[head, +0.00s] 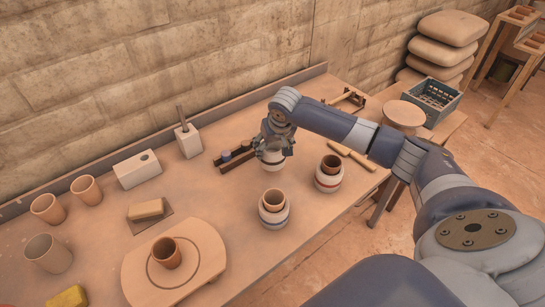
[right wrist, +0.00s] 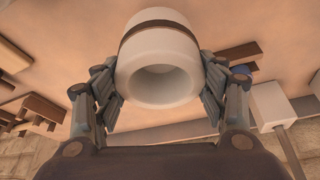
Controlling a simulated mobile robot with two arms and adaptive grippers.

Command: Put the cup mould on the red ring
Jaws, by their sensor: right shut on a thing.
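My right gripper (head: 272,146) is shut on a white cup mould (head: 273,161), low over the middle of the bench; I cannot tell if the mould touches the bench. In the right wrist view my right gripper (right wrist: 165,95) has its fingers on both sides of the white cup mould (right wrist: 158,62), which has a dark brown band and a round hollow facing the camera. Two similar white moulds with clay cups in them stand nearby: one in front (head: 274,217), one to the right (head: 328,183) with a reddish band. I cannot make out a separate red ring. My left gripper is out of view.
A wooden tool (head: 352,155) lies right. A dark rack (head: 236,158) is beside my gripper.

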